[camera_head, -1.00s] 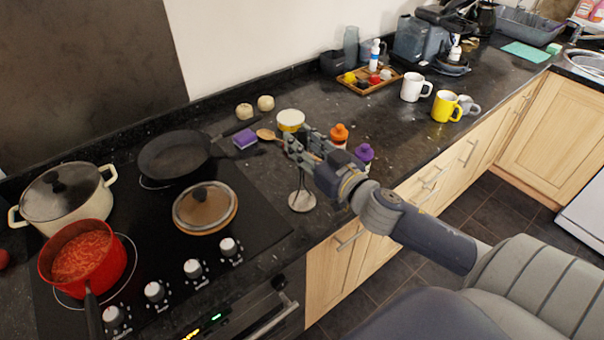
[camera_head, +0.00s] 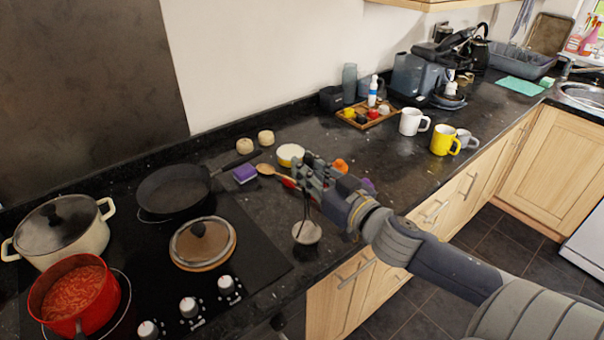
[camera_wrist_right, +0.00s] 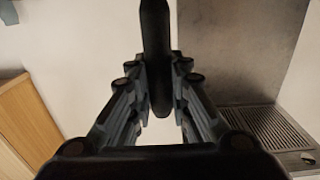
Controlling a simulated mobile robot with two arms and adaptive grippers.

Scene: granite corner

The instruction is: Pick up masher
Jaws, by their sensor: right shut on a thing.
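The masher has a pale round head (camera_head: 307,232) and thin dark wires rising from it, below my right gripper (camera_head: 312,172) in the head view. My right gripper is shut on the masher's dark handle. The handle (camera_wrist_right: 157,60) stands between the two fingers in the right wrist view. The upper part of the masher is hidden by the fingers in the head view. The head is over the counter's front part, right of the hob; I cannot tell whether it touches the counter. My left gripper is not in view.
A wooden spoon (camera_head: 266,169), a purple sponge (camera_head: 244,173) and a yellow-sided round container (camera_head: 289,155) lie behind the gripper. A lid (camera_head: 203,243), a frying pan (camera_head: 172,190) and a red pot (camera_head: 78,292) are on the hob. Orange-topped and purple-topped items are partly hidden behind my wrist.

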